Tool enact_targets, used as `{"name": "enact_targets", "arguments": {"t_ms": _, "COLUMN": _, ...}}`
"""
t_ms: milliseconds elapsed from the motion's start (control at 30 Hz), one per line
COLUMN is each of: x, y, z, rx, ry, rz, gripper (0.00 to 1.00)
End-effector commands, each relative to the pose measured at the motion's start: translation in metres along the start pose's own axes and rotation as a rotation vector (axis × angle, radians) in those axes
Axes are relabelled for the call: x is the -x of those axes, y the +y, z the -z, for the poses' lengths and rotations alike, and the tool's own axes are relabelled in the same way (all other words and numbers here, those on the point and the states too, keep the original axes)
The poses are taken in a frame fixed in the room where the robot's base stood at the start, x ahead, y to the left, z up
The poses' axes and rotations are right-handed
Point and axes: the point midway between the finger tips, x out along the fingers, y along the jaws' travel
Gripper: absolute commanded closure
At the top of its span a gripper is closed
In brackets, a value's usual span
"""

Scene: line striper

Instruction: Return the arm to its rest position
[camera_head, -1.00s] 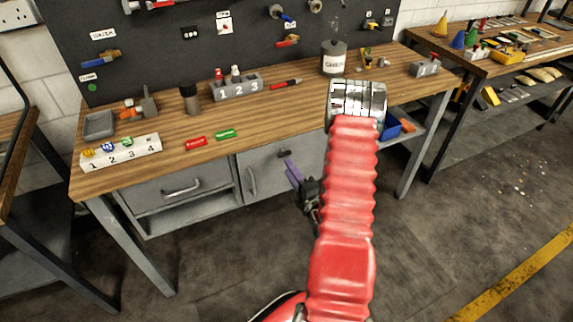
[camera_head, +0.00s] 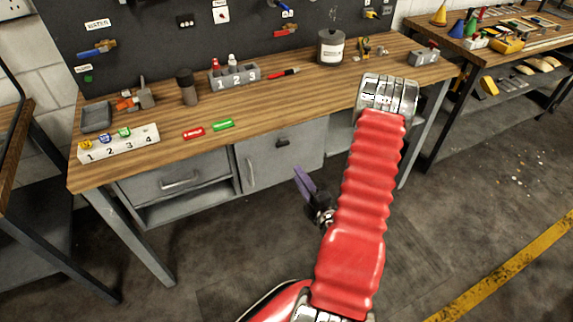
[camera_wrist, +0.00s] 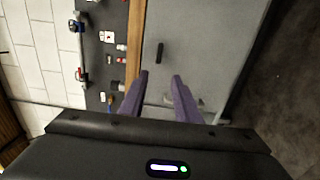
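My red arm (camera_head: 366,190) reaches up from the bottom of the head view, with a silver joint at its top in front of the workbench's right part. My gripper (camera_head: 300,178) shows left of the arm, in front of the grey cabinet door and below the bench top; much of its wrist is behind the arm. In the wrist view, my gripper's two purple fingers (camera_wrist: 159,76) stand apart with nothing between them. The grey cabinet door (camera_wrist: 190,45) and its dark handle fill the view beyond them.
The wooden workbench (camera_head: 255,128) holds a numbered white block (camera_head: 120,143), a grey numbered holder (camera_head: 234,77), red and green pieces and a dark canister (camera_head: 330,48). A second bench (camera_head: 470,42) stands at right. The floor (camera_head: 455,220) right of the arm is clear.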

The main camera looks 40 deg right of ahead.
Motion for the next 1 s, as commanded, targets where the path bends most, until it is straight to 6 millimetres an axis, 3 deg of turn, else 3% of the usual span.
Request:
{"name": "enact_targets", "arguments": {"t_ms": 433, "x": 0.000, "y": -0.006, "z": 0.001, "rx": -0.066, "ry": 0.005, "rz": 0.024, "gripper": 0.70}}
{"name": "enact_targets", "arguments": {"t_ms": 567, "x": 0.002, "y": -0.035, "z": 0.004, "rx": -0.178, "ry": 0.005, "rz": 0.140, "gripper": 0.70}}
{"name": "enact_targets", "arguments": {"t_ms": 800, "x": 0.025, "y": -0.107, "z": 0.004, "rx": -0.413, "ry": -0.076, "rz": 0.440, "gripper": 0.70}}
{"name": "enact_targets", "arguments": {"t_ms": 1000, "x": 0.048, "y": -0.141, "z": -0.005, "rx": -0.571, "ry": -0.201, "rz": 0.650, "gripper": 0.70}}
